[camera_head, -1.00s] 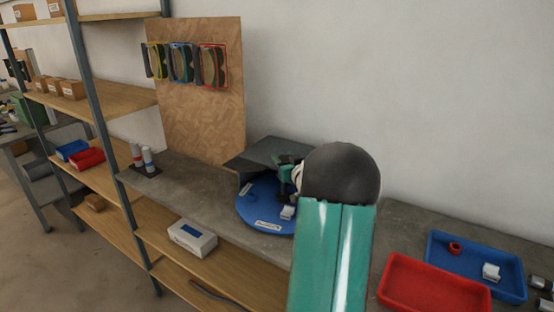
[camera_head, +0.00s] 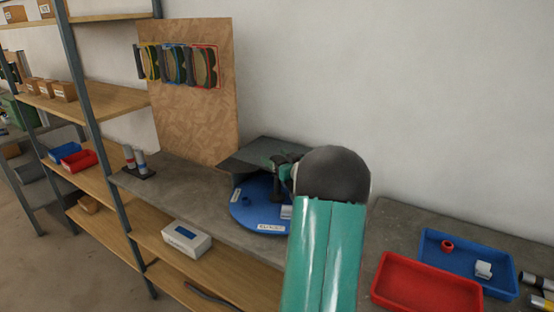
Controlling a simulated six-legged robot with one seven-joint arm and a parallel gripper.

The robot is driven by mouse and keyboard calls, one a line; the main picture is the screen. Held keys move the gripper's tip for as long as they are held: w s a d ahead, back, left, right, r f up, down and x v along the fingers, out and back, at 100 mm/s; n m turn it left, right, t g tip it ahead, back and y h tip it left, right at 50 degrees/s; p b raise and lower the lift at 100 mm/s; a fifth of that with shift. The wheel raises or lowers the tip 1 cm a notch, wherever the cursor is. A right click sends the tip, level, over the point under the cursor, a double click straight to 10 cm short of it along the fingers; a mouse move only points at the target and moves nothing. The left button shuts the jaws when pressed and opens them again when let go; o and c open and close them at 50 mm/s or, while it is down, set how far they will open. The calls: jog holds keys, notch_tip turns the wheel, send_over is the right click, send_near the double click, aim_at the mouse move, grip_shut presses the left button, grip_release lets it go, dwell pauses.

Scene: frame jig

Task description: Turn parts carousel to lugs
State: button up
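The parts carousel (camera_head: 252,214) is a round blue disc on the grey bench, partly under a dark grey cover (camera_head: 262,151). A white label (camera_head: 271,227) lies near its front edge, a small blue ring (camera_head: 246,201) sits on its left part, and a pale block (camera_head: 286,212) sits at its right. My green arm hides the disc's right side. My gripper (camera_head: 278,192) is a dark shape low over the disc, right of its middle. Its fingers are too small and dark to tell open from shut, or whether they touch anything. I cannot tell which part is the lugs.
A red tray (camera_head: 427,284) and a blue tray (camera_head: 460,286) with a red ring (camera_head: 447,246) and a pale block (camera_head: 483,270) stand at right. Bottles (camera_head: 140,161) stand at the bench's left end. A white box (camera_head: 187,239) lies on the shelf below. A board (camera_head: 195,120) stands behind.

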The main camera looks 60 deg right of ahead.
jog(key=v, duration=1.4)
jog(key=shift+o, duration=0.2)
jog(key=shift+w+f, duration=0.1)
jog(key=shift+w, duration=0.05)
